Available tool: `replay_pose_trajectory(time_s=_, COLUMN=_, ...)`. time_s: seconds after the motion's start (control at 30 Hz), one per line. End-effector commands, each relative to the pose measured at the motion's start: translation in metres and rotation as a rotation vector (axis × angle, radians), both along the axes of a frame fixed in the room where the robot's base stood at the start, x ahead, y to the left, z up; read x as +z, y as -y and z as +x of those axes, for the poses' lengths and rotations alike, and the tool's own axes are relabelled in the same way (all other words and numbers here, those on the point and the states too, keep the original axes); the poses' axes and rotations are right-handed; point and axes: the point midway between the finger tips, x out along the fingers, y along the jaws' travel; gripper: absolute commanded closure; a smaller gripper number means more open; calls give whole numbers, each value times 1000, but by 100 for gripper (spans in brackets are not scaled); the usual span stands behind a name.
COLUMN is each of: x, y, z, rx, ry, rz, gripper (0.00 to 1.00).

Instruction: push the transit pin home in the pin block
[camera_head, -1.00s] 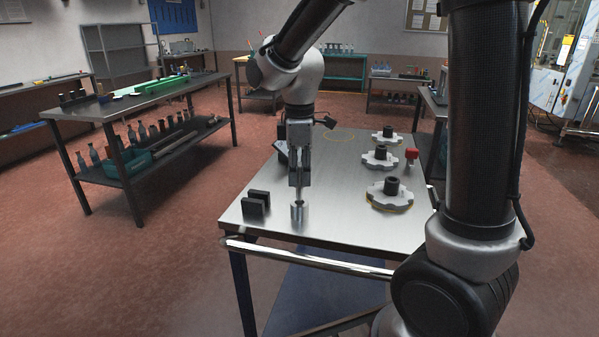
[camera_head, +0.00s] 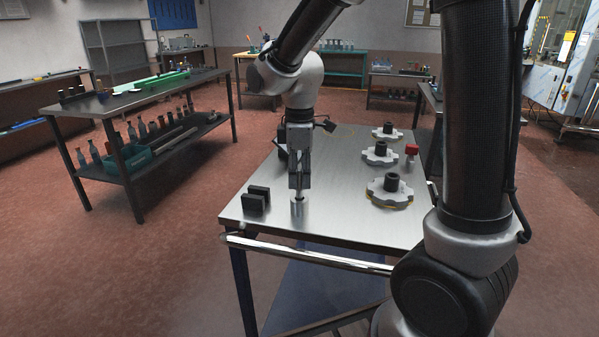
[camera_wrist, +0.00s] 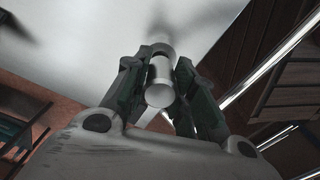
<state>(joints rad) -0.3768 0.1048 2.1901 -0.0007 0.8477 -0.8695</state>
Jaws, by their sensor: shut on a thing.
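The transit pin (camera_wrist: 159,95) shows in the wrist view as a pale rod with a round end, between the fingers. My gripper (camera_head: 299,190) is shut on it and points straight down; its fingers also show in the wrist view (camera_wrist: 161,62). Right under the fingertips a short silver cylinder (camera_head: 297,211) stands upright on the steel table, apparently the pin block. The fingertips are close above its top, and I cannot tell whether they touch. The pin's lower end is hidden, so its depth in the block cannot be seen.
Two black upright blocks (camera_head: 256,201) stand just left of the cylinder on the steel table (camera_head: 335,215). Several grey toothed discs with black hubs (camera_head: 391,183) stand on the right, near a red knob (camera_head: 412,150). A rail (camera_head: 300,254) runs along the front edge.

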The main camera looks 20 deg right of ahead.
Motion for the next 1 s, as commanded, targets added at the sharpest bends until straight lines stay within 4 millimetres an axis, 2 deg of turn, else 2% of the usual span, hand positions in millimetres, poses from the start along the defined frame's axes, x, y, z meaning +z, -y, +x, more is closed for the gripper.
replay_pose_trajectory(time_s=1.0, x=-26, y=0, z=0, rx=0, ry=0, rz=0, gripper=100)
